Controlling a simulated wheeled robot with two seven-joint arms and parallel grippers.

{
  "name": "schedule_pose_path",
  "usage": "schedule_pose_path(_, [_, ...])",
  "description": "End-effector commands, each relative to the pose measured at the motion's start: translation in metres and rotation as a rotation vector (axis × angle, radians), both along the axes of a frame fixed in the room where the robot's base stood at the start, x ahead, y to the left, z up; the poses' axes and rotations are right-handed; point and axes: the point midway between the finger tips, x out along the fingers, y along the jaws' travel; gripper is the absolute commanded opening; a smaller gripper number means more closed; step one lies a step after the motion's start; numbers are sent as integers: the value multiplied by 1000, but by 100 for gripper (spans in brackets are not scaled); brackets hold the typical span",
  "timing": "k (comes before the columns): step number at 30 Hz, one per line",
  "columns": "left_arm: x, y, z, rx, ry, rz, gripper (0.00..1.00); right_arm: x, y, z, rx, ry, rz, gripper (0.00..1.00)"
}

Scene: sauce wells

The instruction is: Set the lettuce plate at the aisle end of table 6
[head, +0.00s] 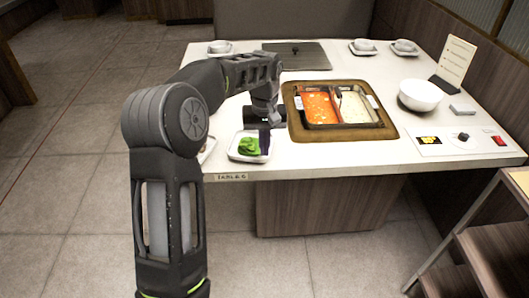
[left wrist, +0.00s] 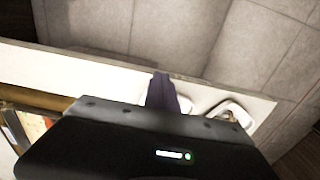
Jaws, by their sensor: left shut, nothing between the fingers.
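The lettuce plate (head: 236,156) is a small white square dish with green leaves (head: 248,146). It sits on table 6 (head: 330,160), close to the front edge at the left, above the edge label (head: 231,177). My left gripper (head: 265,150) is shut and empty, its dark fingers pointing down at the plate's right side. I cannot tell whether they touch it. In the left wrist view the shut fingers (left wrist: 161,80) cover part of a white dish (left wrist: 185,104); no lettuce shows there. My right gripper is out of view.
Another white dish (head: 207,149) is mostly behind my left arm. A two-well sauce pot (head: 338,104) is set in the table's middle. A white bowl (head: 420,95), a control panel (head: 466,140) and a menu stand (head: 456,60) are at right. Open floor (head: 60,190) lies left.

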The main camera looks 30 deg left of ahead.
Motion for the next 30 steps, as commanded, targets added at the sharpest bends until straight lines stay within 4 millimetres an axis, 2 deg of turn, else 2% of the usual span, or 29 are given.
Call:
schedule_pose_path(7, [0,-1,-1,0,0,-1,0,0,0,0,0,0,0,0])
schedule_pose_path(10, [1,-8,-13,-10,0,-20,0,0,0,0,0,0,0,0])
schedule_pose_path(11, [2,-13,-20,-17,-1,-32,0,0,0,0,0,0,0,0])
schedule_pose_path(14, [4,-40,-61,-52,-8,-97,0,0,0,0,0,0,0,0])
schedule_pose_path(17, [-4,-87,-123,-115,-25,-192,0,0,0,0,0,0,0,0])
schedule_pose_path(18, [-12,-111,-152,-145,-35,-234,0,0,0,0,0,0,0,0])
schedule_pose_path(20, [-31,-149,-194,-195,-51,-291,0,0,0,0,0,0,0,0])
schedule_pose_path(21, [-49,-174,-221,-227,-63,-325,0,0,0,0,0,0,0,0])
schedule_pose_path(23, [-81,-211,-256,-271,-80,-370,0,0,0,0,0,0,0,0])
schedule_pose_path(24, [-106,-233,-275,-295,-92,-393,0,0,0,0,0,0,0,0])
schedule_pose_path(27, [-168,-274,-306,-334,-115,-437,0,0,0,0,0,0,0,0])
schedule_pose_path(30, [-219,-296,-319,-348,-129,-465,0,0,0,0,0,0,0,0])
